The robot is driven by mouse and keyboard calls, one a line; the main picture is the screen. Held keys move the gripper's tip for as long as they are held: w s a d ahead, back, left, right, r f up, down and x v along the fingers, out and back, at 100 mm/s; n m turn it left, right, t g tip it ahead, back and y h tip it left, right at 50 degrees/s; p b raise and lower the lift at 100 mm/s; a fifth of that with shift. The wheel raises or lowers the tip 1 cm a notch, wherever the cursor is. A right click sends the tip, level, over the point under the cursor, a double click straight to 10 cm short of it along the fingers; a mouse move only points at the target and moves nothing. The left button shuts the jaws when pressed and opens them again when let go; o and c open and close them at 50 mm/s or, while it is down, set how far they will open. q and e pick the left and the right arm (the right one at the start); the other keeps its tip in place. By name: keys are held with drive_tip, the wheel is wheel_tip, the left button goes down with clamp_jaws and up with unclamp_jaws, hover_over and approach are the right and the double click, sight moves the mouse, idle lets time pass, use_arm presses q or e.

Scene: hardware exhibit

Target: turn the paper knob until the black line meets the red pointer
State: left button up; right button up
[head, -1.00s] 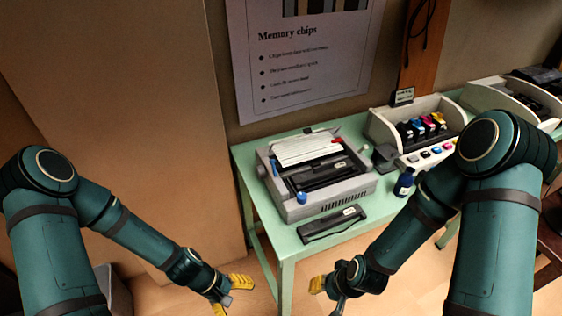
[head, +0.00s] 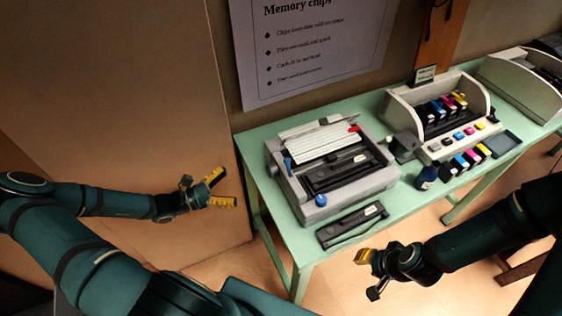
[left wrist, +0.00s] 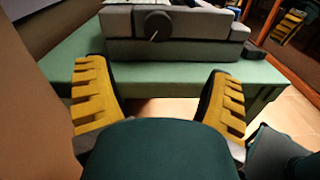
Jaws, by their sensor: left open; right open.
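A grey printer (head: 296,185) with white lined paper (head: 325,145) stands on the green table. In the left wrist view its side bears a dark round knob (left wrist: 155,26) with a thin pale line. I see no black line or red pointer there. A small red part (head: 354,129) shows at the paper's right end. My left gripper (head: 229,187) is open and empty, left of the table and apart from the printer. In the left wrist view its yellow fingers (left wrist: 158,72) spread below the knob, not touching it. My right gripper (head: 364,275) is open and empty before the table.
A black labelled bar (head: 352,226) lies at the table's front edge (head: 318,254). A blue bottle (head: 427,177) and a second printer (head: 399,113) with coloured cartridges stand to the right. A brown panel (head: 110,90) rises at left.

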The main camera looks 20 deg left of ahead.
sight(269, 171)
use_arm(q)
drive_tip(key=x, duration=1.3)
drive_tip(key=shift+w+d+r, duration=0.1)
drive_tip(key=shift+w+r, duration=0.1)
drive_tip(key=shift+w, duration=0.2)
drive_tip(key=c, duration=1.2)
